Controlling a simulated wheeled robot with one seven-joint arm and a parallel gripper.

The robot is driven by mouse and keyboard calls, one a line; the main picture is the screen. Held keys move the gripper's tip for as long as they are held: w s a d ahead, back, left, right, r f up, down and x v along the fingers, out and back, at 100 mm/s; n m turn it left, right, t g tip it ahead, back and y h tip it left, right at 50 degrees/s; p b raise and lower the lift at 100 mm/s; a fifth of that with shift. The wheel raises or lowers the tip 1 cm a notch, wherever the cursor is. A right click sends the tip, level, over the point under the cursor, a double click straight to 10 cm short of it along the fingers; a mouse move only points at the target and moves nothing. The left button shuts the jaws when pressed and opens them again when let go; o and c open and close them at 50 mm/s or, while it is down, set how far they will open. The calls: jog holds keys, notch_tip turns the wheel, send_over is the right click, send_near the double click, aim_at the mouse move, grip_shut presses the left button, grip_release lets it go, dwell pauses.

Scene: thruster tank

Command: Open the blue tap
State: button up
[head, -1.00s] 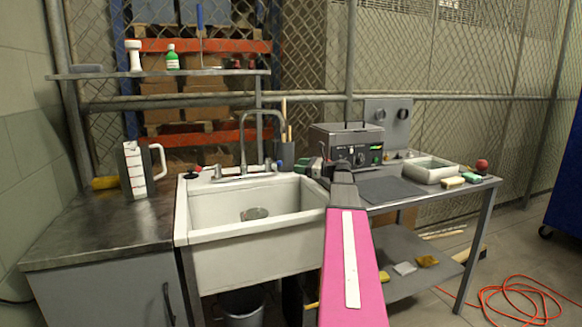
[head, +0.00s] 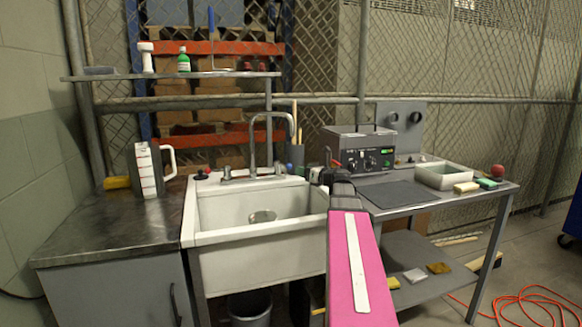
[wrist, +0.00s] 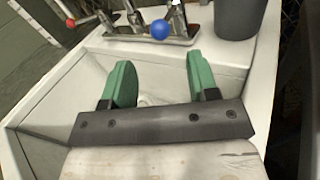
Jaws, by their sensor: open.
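The blue tap knob (wrist: 160,29) is a small blue ball on a lever at the faucet base, at the top middle of the wrist view. A red knob (wrist: 70,22) sits to its left and also shows in the head view (head: 203,171). The curved metal faucet (head: 268,142) stands at the back of the white sink (head: 262,238). My gripper (wrist: 160,80) is open and empty, with green fingers apart over the basin. In the wrist view the blue knob lies beyond the fingertips, between their lines, not touched. My arm largely hides the gripper in the head view.
A grey cup (wrist: 238,14) stands just right of the blue knob. A grey appliance (head: 358,150) and a tray (head: 445,177) stand on the right table. The basin is mostly clear.

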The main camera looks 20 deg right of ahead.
jog(key=shift+m+t+h, duration=0.3)
jog(key=shift+m+h, duration=0.3)
jog(key=shift+m, duration=0.3)
jog(key=x, duration=1)
jog(key=shift+w+a, duration=0.2)
jog(key=shift+a, duration=0.25)
